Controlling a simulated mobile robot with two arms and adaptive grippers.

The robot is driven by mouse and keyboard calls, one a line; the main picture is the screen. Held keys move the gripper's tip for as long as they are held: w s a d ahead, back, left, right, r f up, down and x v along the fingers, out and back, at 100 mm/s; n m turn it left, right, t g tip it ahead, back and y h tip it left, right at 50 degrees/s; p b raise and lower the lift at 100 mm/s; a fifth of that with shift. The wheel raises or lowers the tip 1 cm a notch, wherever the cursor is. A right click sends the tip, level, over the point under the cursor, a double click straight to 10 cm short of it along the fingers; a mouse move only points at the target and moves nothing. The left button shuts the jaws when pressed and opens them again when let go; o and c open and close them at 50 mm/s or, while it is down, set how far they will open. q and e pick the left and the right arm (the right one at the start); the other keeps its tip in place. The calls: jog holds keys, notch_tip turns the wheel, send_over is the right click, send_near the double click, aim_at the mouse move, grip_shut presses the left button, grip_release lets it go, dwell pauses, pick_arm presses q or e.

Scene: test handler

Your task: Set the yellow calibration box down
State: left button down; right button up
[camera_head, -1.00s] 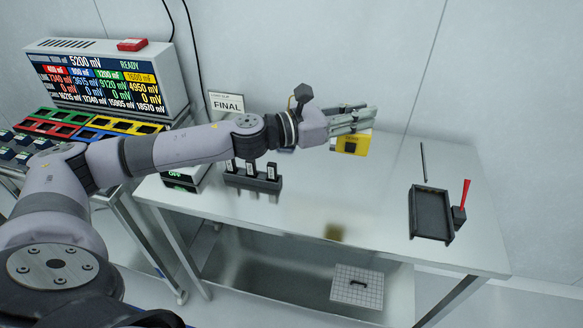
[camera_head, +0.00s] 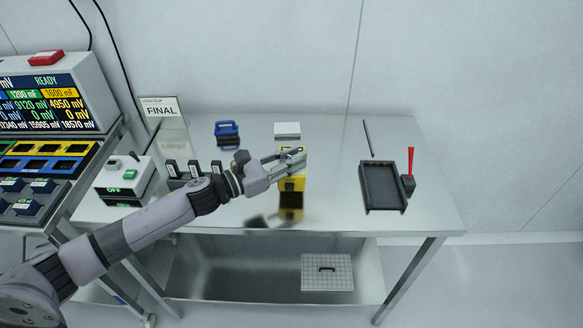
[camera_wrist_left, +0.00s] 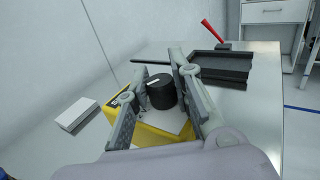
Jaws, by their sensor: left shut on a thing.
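The yellow calibration box (camera_head: 291,184) is under my left gripper (camera_head: 297,157), over the middle of the steel table (camera_head: 330,205). Its yellow reflection shows just below it, so it is low over the tabletop; I cannot tell whether it touches. In the left wrist view my left gripper (camera_wrist_left: 155,85) has its two fingers on either side of the black knob on top of the yellow box (camera_wrist_left: 148,133). The gripper is shut on the box, which looks roughly upright. The fingers and wrist hide part of it. My right gripper is in neither view.
A white block (camera_head: 287,130) and a blue-topped item (camera_head: 227,131) stand behind. A black tray (camera_head: 383,187) with a red lever (camera_head: 410,160) is at right. A dark rack (camera_head: 192,172) and a white OFF unit (camera_head: 124,179) are left. Bare steel lies between box and tray.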

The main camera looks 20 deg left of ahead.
pick_arm(q)
notch_tip(320, 180, down, 3)
jog(key=shift+f, duration=0.1)
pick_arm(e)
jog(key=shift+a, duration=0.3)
pick_arm(q)
jog(key=shift+f, duration=0.15)
jog(key=c, duration=1.4)
grip_release()
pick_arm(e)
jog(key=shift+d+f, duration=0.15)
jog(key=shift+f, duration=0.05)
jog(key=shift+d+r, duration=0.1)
